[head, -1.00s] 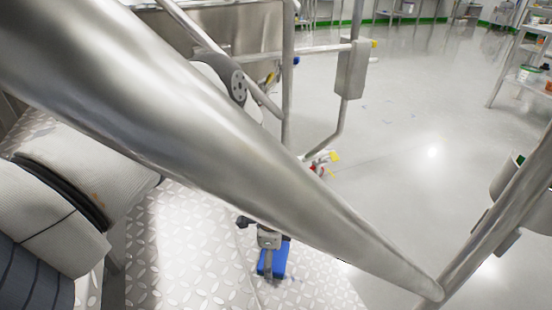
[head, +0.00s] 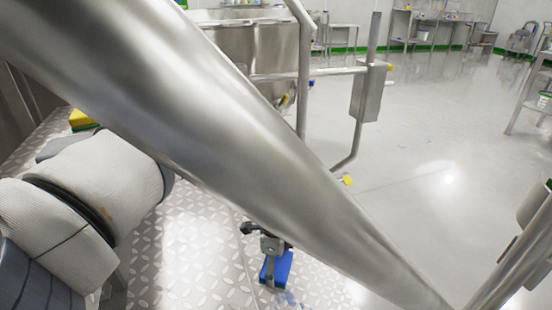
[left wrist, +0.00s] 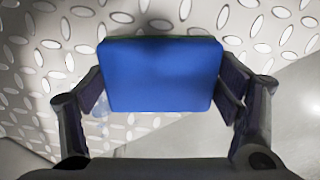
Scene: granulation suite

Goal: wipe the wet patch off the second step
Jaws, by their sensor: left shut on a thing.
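My left gripper (head: 272,262) reaches down past the rail and is shut on a blue block (head: 281,266), like a sponge. The left wrist view shows the blue block (left wrist: 160,75) between both fingers. The block is low over the diamond-plate step (head: 190,245); I cannot tell whether it touches. Faint bluish wet marks (head: 287,299) lie on the plate just below the block in the head view. A bluish mark (left wrist: 101,106) also shows beside the block in the left wrist view. The rail hides part of the step. My right gripper is out of view.
A thick steel rail (head: 200,130) crosses the head view diagonally, close above my left gripper. A thinner post carries a grey box (head: 368,92). A yellow and green object (head: 82,119) lies at the far left. Open grey floor (head: 430,150) stretches to the right.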

